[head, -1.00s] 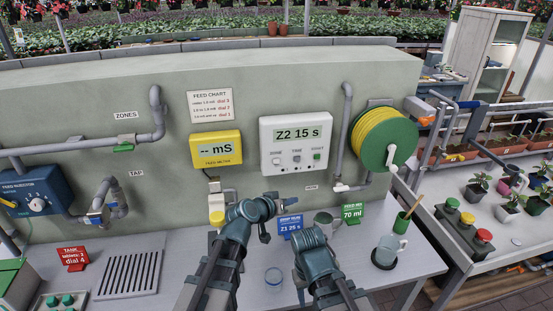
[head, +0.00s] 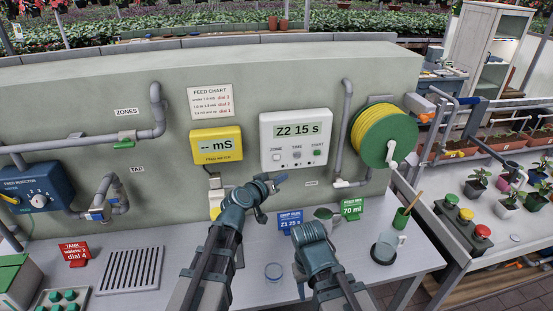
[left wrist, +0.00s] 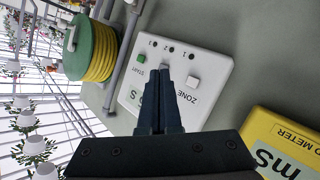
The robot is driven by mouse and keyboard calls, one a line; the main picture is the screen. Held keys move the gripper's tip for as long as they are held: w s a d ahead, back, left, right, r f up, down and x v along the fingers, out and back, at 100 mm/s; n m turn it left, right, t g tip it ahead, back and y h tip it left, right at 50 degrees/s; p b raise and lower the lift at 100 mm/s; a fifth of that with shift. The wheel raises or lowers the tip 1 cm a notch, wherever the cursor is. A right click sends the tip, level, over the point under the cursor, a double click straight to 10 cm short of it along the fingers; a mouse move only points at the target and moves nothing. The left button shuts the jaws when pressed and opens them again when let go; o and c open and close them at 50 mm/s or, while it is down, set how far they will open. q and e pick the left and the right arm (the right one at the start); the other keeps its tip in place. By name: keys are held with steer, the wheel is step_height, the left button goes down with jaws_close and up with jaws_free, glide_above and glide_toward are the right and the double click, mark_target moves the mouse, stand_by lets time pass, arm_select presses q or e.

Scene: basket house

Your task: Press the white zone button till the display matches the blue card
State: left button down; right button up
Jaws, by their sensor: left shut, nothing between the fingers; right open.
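The white controller box (head: 296,128) on the wall has a display (head: 298,131) reading "Z2 15 s". Below it are the white zone button (head: 277,157), a grey time button (head: 296,155) and a green start button (head: 317,153). The blue card (head: 290,225) on the bench reads "Z1 25 s". My left gripper (head: 281,179) is shut and empty, just below the box. In the left wrist view its fingertips (left wrist: 165,84) overlap the time button's edge, beside the zone button (left wrist: 193,82); contact cannot be told. My right gripper (head: 301,290) is open, low over the bench.
A yellow feed meter (head: 217,146) hangs left of the box, and a yellow hose reel (head: 384,134) hangs right. A green card (head: 351,209), a jug (head: 325,215) and a cup with water (head: 385,247) stand on the bench. A clear dish (head: 273,273) lies near my right gripper.

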arm_select(q)
glide_toward(282, 158)
steer(key=shift+w+d+f, duration=0.4)
steer(key=shift+w+d, duration=0.3)
steer(key=shift+w+d+f, duration=0.35)
steer(key=shift+w+d, duration=0.35)
stand_by(1.0)
steer(key=shift+w+a, duration=0.1)
steer(key=shift+w, duration=0.3)
steer(key=shift+w+a, duration=0.1)
steer(key=shift+w, duration=0.3)
stand_by(0.6)
steer(key=shift+s, duration=0.85)
steer(key=shift+s, duration=0.1)
steer(key=s, duration=0.1)
steer(key=s+d, duration=0.1)
steer(key=s, duration=0.2)
steer(key=shift+s+d, duration=0.3)
steer(key=shift+d, duration=0.05)
